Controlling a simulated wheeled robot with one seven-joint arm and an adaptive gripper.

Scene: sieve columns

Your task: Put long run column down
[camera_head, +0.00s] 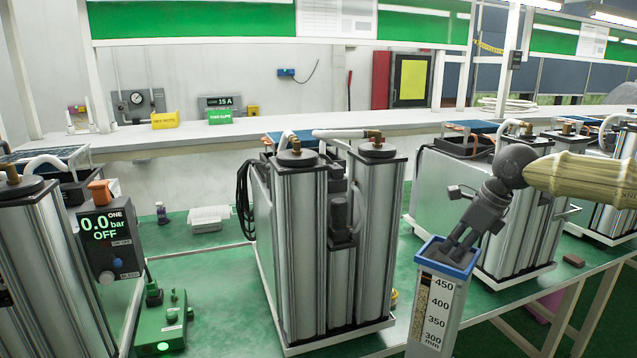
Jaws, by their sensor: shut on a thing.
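A tall square column (433,310) with a blue top rim, a window of tan grains and a mm scale marked 450 down to 300 stands out at the lower right. My gripper (455,248) comes down from the upper right and is shut on the column's blue top rim. The column looks close to upright. Its lower end is cut off by the bottom of the picture, so I cannot tell whether it touches anything. The green bench (220,285) lies behind and to the left of it.
A twin-cylinder metal unit (322,250) stands left of the column, and another unit (500,235) stands behind it. A pressure display (105,232) and green device (162,322) are at left. A small brown block (573,260) lies near the right edge. Bare bench shows between the units.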

